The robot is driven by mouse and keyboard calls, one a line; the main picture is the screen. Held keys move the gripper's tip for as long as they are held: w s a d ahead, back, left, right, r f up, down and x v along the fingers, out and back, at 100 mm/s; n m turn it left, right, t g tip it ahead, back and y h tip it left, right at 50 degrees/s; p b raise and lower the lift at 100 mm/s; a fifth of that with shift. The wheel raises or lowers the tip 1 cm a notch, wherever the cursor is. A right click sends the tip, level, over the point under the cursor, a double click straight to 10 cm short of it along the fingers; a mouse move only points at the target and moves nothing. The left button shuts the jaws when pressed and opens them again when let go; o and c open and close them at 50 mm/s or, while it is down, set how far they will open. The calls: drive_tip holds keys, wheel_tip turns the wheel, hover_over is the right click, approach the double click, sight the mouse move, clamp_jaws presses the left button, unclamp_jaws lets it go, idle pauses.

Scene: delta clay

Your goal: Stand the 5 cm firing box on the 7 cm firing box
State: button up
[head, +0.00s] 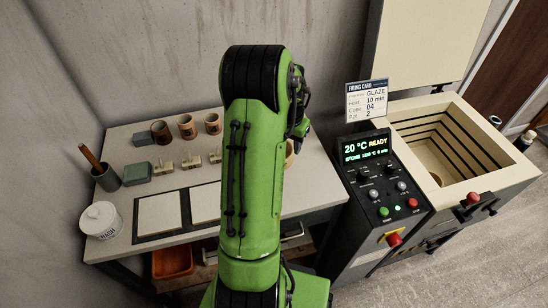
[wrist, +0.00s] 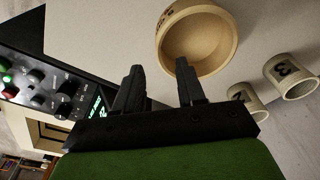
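In the wrist view my gripper (wrist: 158,66) is open, with nothing between its two dark fingers. A wide, round, open-topped tan box (wrist: 198,42) with dark marks on its wall lies just beyond the fingertips, near the right finger; the marks are too small to read. Two smaller tan cylinders, one marked 3 (wrist: 293,76) and one partly hidden behind the gripper (wrist: 243,97), are to the right. I cannot tell which are the 5 cm and 7 cm firing boxes. In the head view my arm hides the gripper and most of a tan round thing (head: 289,153).

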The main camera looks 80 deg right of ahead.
sight(290, 156)
drive_tip(key=f, duration=0.2)
drive_tip(key=f+b, duration=0.1)
drive_tip(key=f, duration=0.3)
drive_tip(key=shift+s+d+f+b, duration=0.1)
drive_tip(key=shift+d+f+b, duration=0.2)
drive_tip(key=shift+d+f, duration=0.1)
drive_tip(key=shift+r, duration=0.1)
clamp_jaws()
